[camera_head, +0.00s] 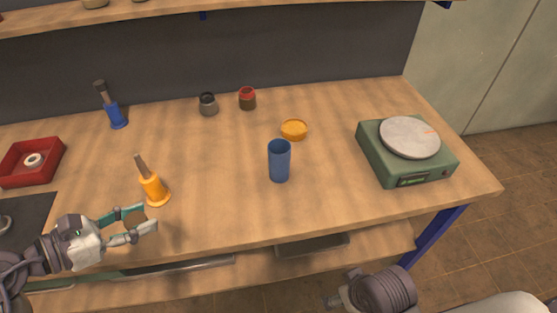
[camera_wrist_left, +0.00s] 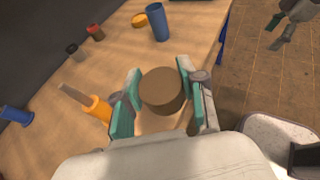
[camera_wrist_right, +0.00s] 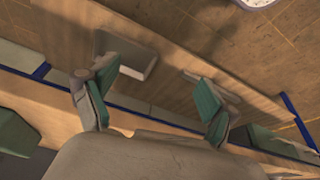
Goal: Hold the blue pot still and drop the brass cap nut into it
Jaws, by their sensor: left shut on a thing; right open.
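The blue pot (camera_head: 279,162) stands upright near the middle of the bench, with neither gripper touching it. It also shows at the top of the left wrist view (camera_wrist_left: 158,24). My left gripper (camera_head: 141,225) is over the front left of the bench, well left of the pot. It is shut on a brown round piece (camera_wrist_left: 162,90), seemingly the brass cap nut; its details are unclear. My right gripper (camera_wrist_right: 152,100) is open and empty in the right wrist view, near the bench's front edge. In the head view only part of my right arm shows, at the bottom.
An orange holder with a tool (camera_head: 154,189) stands behind my left gripper. An orange dish (camera_head: 294,130) is just behind the pot. A green scale (camera_head: 390,165) stands right; a red tray (camera_head: 45,179) is far left. Two small jars stand at the back. Bench beside the pot is clear.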

